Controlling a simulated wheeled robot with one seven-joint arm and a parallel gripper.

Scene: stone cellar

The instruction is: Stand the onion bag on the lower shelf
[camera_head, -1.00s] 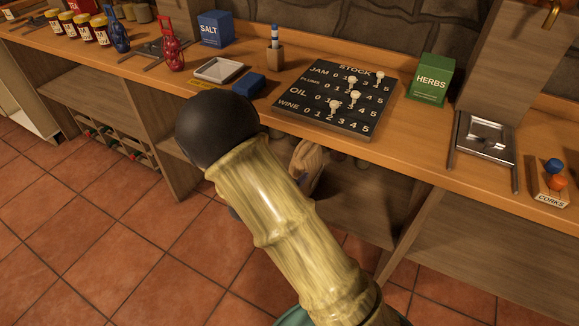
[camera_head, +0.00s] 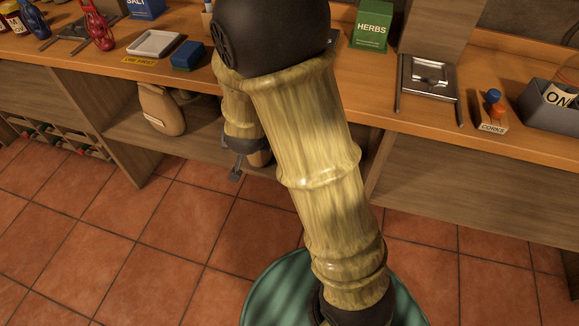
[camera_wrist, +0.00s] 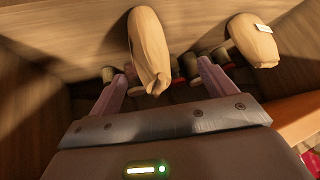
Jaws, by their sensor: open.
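A tan sack with a pale label (camera_head: 161,108) stands on the lower shelf (camera_head: 118,130) under the counter. It also shows at the right of the wrist view (camera_wrist: 254,40). A second tan sack (camera_wrist: 150,48) appears in the wrist view between the lines of my two open fingers; I cannot tell whether they touch it. Neither label is readable. At the far right of the head view, a thing with a label reading "ON" (camera_head: 560,96) sits in a grey bin (camera_head: 545,118), cut by the edge. My gripper (camera_wrist: 162,72) is open; the head view mostly hides it behind my arm.
Dark bottle-like ends show around the sacks in the wrist view. Upright panels (camera_head: 100,120) bound the shelf bay. The counter above holds a white tray (camera_head: 155,43), a blue box (camera_head: 187,54), a green herbs box (camera_head: 371,26), a metal tray (camera_head: 428,75) and corks (camera_head: 493,112).

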